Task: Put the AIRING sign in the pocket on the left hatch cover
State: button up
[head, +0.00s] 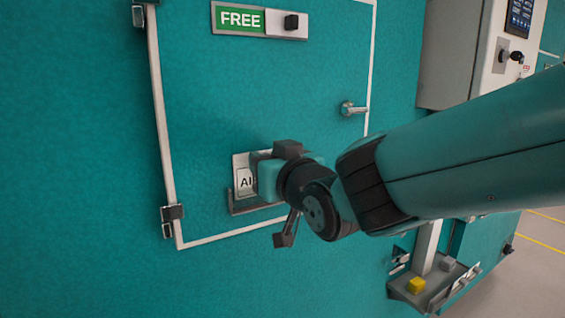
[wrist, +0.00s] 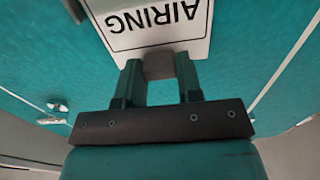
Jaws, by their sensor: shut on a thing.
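The white AIRING sign (head: 243,183) is against or just in front of the teal hatch cover (head: 260,90), low on its face. In the wrist view the sign (wrist: 190,38) reads upside down, with a grey grip block (wrist: 158,66) at its edge. My gripper (wrist: 158,75) is shut on this block; in the head view my gripper (head: 262,179) covers the sign's right part. The metal pocket (head: 236,208) shows at the sign's lower edge. I cannot tell whether that edge is inside the pocket or in front of it.
A green FREE plate (head: 240,18) with a black knob sits high on the cover. A handle (head: 353,108) is at its right edge, hinges (head: 172,213) at its left. A control box (head: 470,50) and a tray (head: 433,290) with a yellow block (head: 416,285) are to the right.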

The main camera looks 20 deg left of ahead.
jog(key=shift+f+b, duration=0.9)
jog(key=shift+b, duration=0.5)
dwell(0.4)
jog(key=o, duration=1)
jog(key=shift+s+d, duration=0.1)
jog(key=shift+b+v, duration=2.2)
jog(key=shift+v, duration=1.45)
